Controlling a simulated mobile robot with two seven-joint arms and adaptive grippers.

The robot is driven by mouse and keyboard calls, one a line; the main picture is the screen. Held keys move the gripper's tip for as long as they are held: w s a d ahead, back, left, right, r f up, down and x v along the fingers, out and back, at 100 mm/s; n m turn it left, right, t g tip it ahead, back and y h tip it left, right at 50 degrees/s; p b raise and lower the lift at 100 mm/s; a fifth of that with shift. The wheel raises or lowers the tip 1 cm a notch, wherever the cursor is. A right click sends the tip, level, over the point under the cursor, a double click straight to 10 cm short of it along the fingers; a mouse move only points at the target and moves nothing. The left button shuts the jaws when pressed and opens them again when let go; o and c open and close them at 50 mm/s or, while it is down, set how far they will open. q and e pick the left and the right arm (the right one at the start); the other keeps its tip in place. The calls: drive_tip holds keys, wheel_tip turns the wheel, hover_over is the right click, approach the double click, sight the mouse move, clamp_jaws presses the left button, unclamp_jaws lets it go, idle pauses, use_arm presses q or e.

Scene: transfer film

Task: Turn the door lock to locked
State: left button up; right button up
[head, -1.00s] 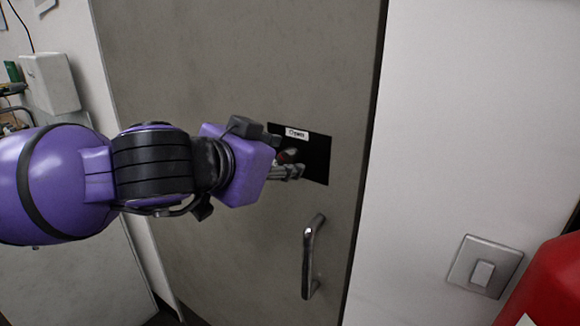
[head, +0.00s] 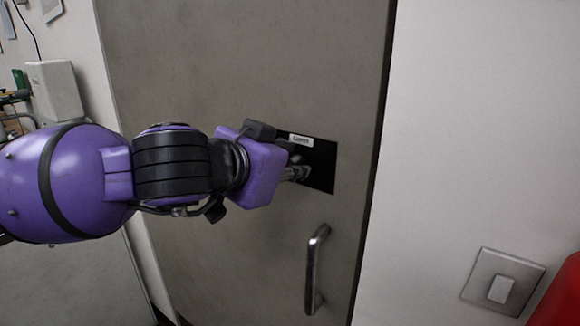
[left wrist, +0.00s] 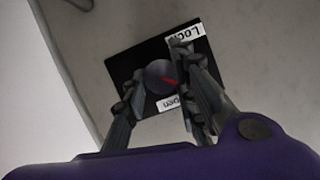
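The door lock is a dark round knob (left wrist: 158,76) with a red mark, set on a black square plate (head: 321,174) on the grey door (head: 235,60). In the left wrist view, one label beginning "Lock" (left wrist: 186,37) is at the plate's upper right and one ending "pen" (left wrist: 168,104) is below the knob. The red mark slants toward the lower right there. My left gripper (left wrist: 156,68) is open, its fingers apart on either side of the knob; I cannot tell whether they touch it. In the head view my gripper (head: 301,172) hides the knob. My right gripper is not in view.
A metal pull handle (head: 314,268) sticks out of the door below the plate. A light switch (head: 502,283) is on the white wall (head: 480,120) at the right. A red object (head: 562,300) stands at the lower right corner. A white box (head: 57,90) hangs at the far left.

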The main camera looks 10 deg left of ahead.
use_arm(q)
drive_tip(key=shift+d+f, duration=0.1)
clamp_jaws()
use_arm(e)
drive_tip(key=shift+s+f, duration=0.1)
use_arm(q)
drive_tip(key=shift+f, duration=0.15)
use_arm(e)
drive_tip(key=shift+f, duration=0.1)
use_arm(q)
drive_tip(key=shift+a+r+n+g+h+b, duration=0.15)
drive_tip(key=shift+n+g+h+b, duration=0.2)
drive_tip(key=shift+n+h+b, duration=1.1)
drive_tip(key=shift+a+r+n+g+h+b, duration=0.1)
drive_tip(key=shift+n+g+h+b, duration=0.45)
drive_tip(key=shift+n+b, duration=1.6)
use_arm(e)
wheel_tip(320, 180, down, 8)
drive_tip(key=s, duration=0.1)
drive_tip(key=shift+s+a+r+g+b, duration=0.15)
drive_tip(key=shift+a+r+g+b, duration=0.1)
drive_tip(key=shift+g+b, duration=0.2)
use_arm(q)
drive_tip(key=shift+r+m, duration=0.1)
drive_tip(key=shift+m, duration=0.4)
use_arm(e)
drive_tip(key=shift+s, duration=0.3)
